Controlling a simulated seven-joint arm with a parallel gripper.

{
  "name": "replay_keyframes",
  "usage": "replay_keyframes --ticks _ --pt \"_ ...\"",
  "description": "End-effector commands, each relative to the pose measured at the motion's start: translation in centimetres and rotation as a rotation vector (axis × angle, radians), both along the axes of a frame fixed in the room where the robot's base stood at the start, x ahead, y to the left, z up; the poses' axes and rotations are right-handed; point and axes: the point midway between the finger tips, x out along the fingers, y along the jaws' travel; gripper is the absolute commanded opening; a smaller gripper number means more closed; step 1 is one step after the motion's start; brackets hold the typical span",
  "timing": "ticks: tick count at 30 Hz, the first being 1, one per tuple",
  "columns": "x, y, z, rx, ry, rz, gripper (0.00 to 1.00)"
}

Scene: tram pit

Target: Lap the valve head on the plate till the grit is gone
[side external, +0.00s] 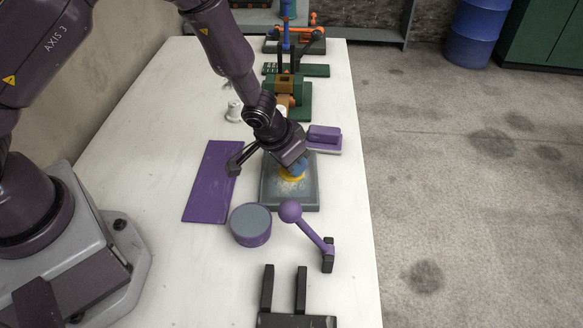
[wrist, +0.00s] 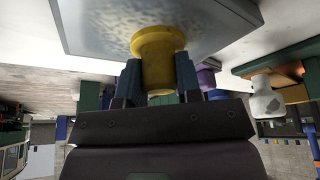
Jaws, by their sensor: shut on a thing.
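The yellow valve head (side external: 291,178) is between the fingers of my gripper (side external: 294,167), low over the grey plate (side external: 302,203). In the wrist view the yellow piece (wrist: 158,50) is clasped by the blue-tipped fingers of my gripper (wrist: 158,80), and its flared end meets the plate's face (wrist: 85,20). It seems to touch the plate; the exact contact is hidden. Pale speckled grit (side external: 281,188) shows on the plate around the head, and mottled patches show in the wrist view. My gripper partly hides the plate's far side.
A purple mat (side external: 208,185) lies left of the plate. A round purple tin (side external: 250,230) and a ball-ended purple lever (side external: 290,211) stand close in front. A purple block (side external: 323,136) is at the back right, with green fixtures (side external: 302,104) behind. Bare white table lies at front left.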

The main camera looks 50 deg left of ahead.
Motion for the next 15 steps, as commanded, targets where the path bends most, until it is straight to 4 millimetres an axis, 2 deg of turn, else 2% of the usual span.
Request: replay_keyframes --ticks 15 --pt "2.9 3.5 0.0 0.000 0.002 0.004 0.10"
